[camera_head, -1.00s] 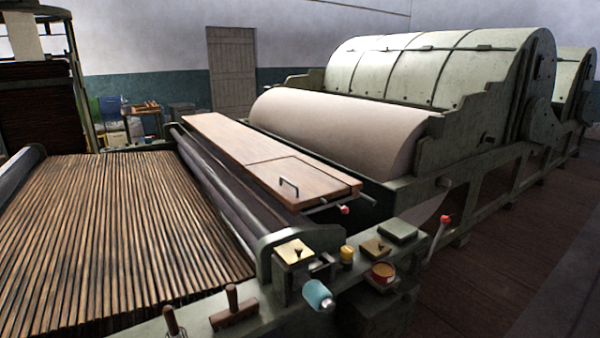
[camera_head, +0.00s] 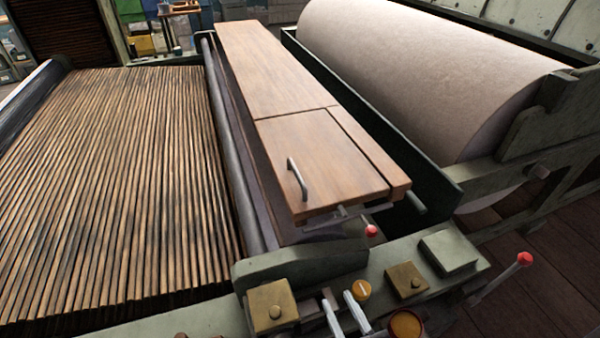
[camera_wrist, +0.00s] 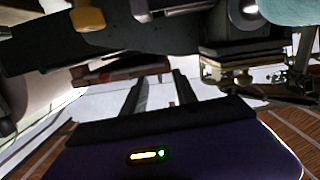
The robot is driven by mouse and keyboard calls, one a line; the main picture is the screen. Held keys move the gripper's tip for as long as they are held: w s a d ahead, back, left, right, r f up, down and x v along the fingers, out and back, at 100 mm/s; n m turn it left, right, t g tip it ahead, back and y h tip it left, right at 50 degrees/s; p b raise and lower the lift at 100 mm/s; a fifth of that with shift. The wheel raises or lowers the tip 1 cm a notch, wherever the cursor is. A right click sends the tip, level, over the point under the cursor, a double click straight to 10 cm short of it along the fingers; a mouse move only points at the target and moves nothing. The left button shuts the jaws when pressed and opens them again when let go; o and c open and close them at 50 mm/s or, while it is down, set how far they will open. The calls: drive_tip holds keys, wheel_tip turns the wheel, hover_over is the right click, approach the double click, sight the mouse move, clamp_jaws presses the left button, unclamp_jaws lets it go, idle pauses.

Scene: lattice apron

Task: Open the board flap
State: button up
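The board flap (camera_head: 325,150) is the near wooden panel of the long brown board (camera_head: 275,70). It lies flat and level with the board around it, with thin seams along its far and right sides. A grey bar handle (camera_head: 297,178) stands on its left near edge. My gripper (camera_head: 344,300) shows at the bottom of the head view as two pale fingers, below and apart from the flap. In the wrist view the two fingers (camera_wrist: 160,92) stand apart with nothing between them. The flap is not clearly seen in the wrist view.
A green machine ledge (camera_head: 300,262) with yellow knobs, a raised block (camera_head: 449,250) and red-tipped levers (camera_head: 371,231) lies in front of the board. A slatted bed (camera_head: 120,180) is at left and a large pale roller (camera_head: 420,80) at right. Space above the flap is clear.

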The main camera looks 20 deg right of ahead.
drive_tip(key=n+t+p, duration=0.1)
drive_tip(key=n+p, duration=0.1)
drive_tip(key=p, duration=0.2)
approach(300, 176)
drive_tip(key=shift+w+a+f, duration=0.2)
drive_tip(key=shift+w+f, duration=0.1)
drive_tip(key=shift+w, duration=0.35)
drive_tip(key=shift+w+f+b, duration=0.1)
drive_tip(key=shift+w+b, duration=0.9)
drive_tip(key=shift+w, duration=3.3)
drive_tip(key=shift+d, duration=0.1)
drive_tip(key=shift+c, duration=0.2)
clamp_jaws()
drive_tip(key=shift+d, duration=0.1)
